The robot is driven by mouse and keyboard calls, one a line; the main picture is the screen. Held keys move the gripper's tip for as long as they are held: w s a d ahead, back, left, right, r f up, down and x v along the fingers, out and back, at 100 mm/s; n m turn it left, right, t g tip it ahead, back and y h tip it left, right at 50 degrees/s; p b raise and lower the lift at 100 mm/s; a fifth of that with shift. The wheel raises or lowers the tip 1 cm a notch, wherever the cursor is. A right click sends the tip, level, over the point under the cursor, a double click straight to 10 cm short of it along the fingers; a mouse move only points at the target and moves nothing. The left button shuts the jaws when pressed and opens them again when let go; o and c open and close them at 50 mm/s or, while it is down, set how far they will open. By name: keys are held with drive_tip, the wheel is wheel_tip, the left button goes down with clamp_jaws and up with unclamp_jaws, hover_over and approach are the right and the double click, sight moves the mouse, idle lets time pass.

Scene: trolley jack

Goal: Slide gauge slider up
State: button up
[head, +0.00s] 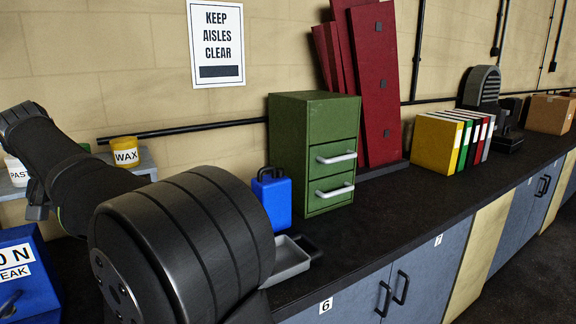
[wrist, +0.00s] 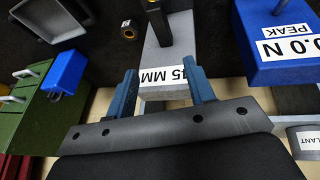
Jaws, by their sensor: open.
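In the wrist view, my gripper (wrist: 162,76) is open, with its two blue fingers spread apart. A grey gauge body (wrist: 162,58) with a white label partly reading "5 MM" lies between and beyond the fingers. I cannot tell whether the fingers touch the gauge. In the head view my arm hides the gauge and the gripper.
A blue box (wrist: 285,38) with an "N PEAK" readout stands close on the wrist view's right. A green drawer cabinet (head: 311,115), a small blue case (head: 273,200) and a grey tray (head: 287,262) stand right of my arm. A wax jar (head: 125,152) is on the shelf behind.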

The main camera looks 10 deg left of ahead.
clamp_jaws()
drive_tip(key=w+d+f+m+g+y, duration=0.4)
drive_tip(key=w+d+f+m+g, duration=0.1)
drive_tip(key=w+f+m+g, duration=0.3)
drive_tip(key=w+d+f+m+g+y, duration=0.5)
drive_tip(key=f+m+g, duration=0.1)
drive_tip(key=f+m, duration=0.35)
drive_tip(key=x, duration=0.6)
drive_tip(key=r+x, duration=0.1)
drive_tip(key=x, duration=0.2)
drive_tip(key=shift+s+f, duration=0.1)
drive_tip(key=shift+s, duration=0.3)
